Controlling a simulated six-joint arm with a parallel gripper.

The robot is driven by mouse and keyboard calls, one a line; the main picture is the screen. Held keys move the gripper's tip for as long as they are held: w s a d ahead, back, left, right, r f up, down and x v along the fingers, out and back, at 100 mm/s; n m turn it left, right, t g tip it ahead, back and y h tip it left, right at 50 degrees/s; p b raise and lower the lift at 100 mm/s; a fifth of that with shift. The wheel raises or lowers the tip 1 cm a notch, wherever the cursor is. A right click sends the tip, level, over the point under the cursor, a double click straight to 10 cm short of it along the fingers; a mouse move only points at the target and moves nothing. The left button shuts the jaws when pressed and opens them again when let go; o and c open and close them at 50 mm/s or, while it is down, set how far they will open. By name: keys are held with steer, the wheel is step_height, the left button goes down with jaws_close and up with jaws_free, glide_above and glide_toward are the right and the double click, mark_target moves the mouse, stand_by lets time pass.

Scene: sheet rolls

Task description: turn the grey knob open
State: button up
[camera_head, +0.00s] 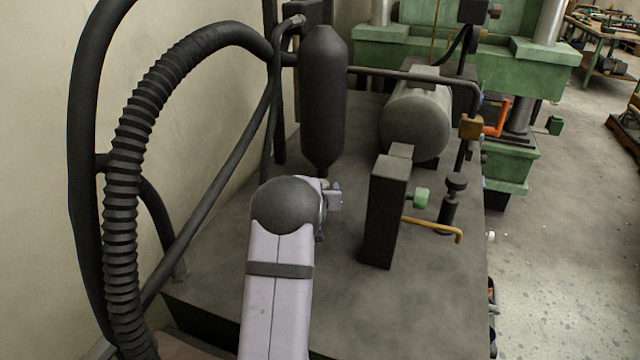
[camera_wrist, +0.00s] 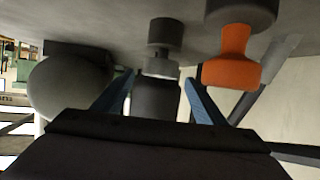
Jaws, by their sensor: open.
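The grey knob (camera_wrist: 160,67) shows in the wrist view, on a short dark stem above the middle of the picture. My gripper (camera_wrist: 158,79) is open, with one blue finger on each side of the knob's lower end in the picture. The jaws hold nothing that I can see, and I cannot tell whether either finger touches the knob. In the head view my pale arm and its dark round joint stand at the centre; I cannot make out the grey knob or the fingers there.
An orange knob (camera_wrist: 232,68) is close to the right finger in the wrist view. In the head view a dark upright block (camera_head: 384,215) with a green knob (camera_head: 421,196) stands to the right. A black bottle (camera_head: 324,105) and grey tank (camera_head: 415,122) stand behind.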

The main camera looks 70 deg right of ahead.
steer(key=shift+x, duration=2.05)
steer(key=shift+c, duration=0.6)
steer(key=c, duration=0.9)
